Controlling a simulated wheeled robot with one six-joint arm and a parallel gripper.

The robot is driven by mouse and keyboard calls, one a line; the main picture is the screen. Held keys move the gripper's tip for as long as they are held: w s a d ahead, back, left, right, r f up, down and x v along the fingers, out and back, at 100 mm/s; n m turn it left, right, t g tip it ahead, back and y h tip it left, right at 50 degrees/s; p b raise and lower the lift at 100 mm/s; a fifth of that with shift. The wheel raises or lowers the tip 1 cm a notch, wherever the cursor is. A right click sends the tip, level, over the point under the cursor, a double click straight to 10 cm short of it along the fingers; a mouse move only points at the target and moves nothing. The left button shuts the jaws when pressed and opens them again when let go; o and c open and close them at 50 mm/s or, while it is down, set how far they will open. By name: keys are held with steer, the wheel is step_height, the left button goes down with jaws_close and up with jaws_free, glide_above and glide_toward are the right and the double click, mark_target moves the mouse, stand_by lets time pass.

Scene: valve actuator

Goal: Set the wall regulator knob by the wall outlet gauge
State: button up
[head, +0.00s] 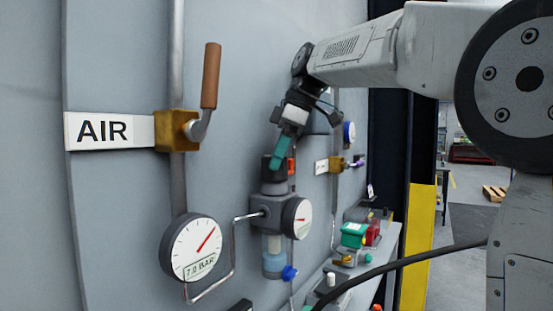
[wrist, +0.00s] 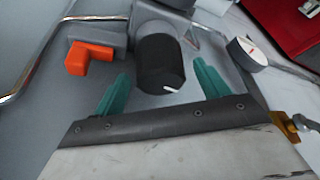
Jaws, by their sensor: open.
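The regulator (head: 273,206) is a dark grey body on the wall panel with a clear blue-tinted bowl below. Its knob (wrist: 160,66) is black with a white mark near its lower right edge in the wrist view. My gripper (head: 282,152) is open, its teal fingers just above the regulator in the head view. In the wrist view my gripper (wrist: 163,72) has one finger on each side of the knob, with gaps visible. A small white gauge (head: 297,218) on the regulator has a red needle; it shows obliquely in the wrist view (wrist: 247,53). Its numbers are unreadable.
A larger gauge (head: 192,248) labelled 7.0 BAR hangs at left, below a brass valve (head: 177,130) with an orange-brown handle and an AIR sign (head: 104,131). An orange tab (wrist: 90,58) sits beside the knob. Metal pipes run nearby. A shelf with coloured fittings stands right.

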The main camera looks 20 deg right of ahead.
steer(key=shift+a+f, duration=0.15)
steer(key=shift+f, duration=0.2)
steer(key=c, duration=1)
steer(key=shift+m, duration=0.3)
